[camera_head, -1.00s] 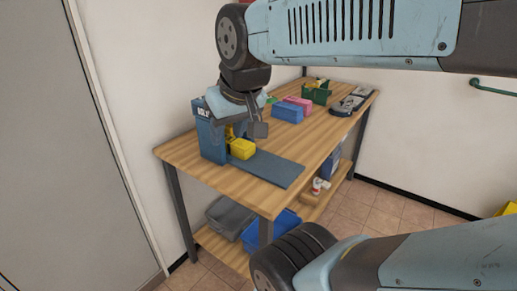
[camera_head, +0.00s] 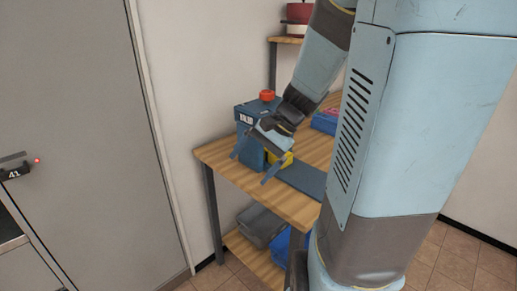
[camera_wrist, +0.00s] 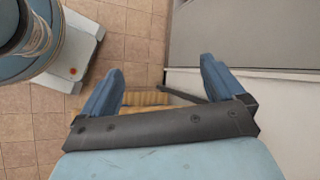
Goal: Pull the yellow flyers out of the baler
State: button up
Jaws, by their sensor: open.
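The baler (camera_head: 246,115) is a blue box with a white label and a red knob (camera_head: 267,95) on top, standing at the near left end of the wooden table. The yellow flyers (camera_head: 287,160) show as a small yellow block at its front, low down, partly hidden by my gripper. My gripper (camera_head: 252,169) is open and appears empty, in front of the baler, its fingers pointing down and to the left. In the wrist view my gripper (camera_wrist: 161,68) has its two blue fingers wide apart, with nothing between them; the flyers are not visible there.
A blue-grey slab (camera_head: 303,178) lies in front of the baler on the table (camera_head: 222,166). A grey bin (camera_head: 262,222) and a blue bin (camera_head: 279,246) are on the lower shelf. A grey door (camera_head: 80,130) stands left. My arm hides the table's right part.

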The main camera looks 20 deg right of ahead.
jog(key=w+d+f+m+t, duration=0.3)
jog(key=d+f+m+t, duration=0.2)
jog(key=d+m, duration=0.2)
jog(key=w+d+f+m+t, duration=0.3)
jog(key=d+m, duration=0.5)
jog(key=d, duration=0.3)
jog(key=w+d+f+m+t+h, duration=0.1)
jog(key=w+d+f+m+t, duration=0.3)
jog(key=d, duration=0.5)
notch_tip(320, 180, down, 3)
jog(key=shift+r+m+t, duration=0.2)
jog(key=shift+m+t, duration=1.5)
jog(key=shift+t, duration=0.2)
jog(key=shift+a, duration=0.1)
jog(key=x, duration=1.3)
jog(key=shift+w, duration=0.35)
jog(key=c, duration=1.4)
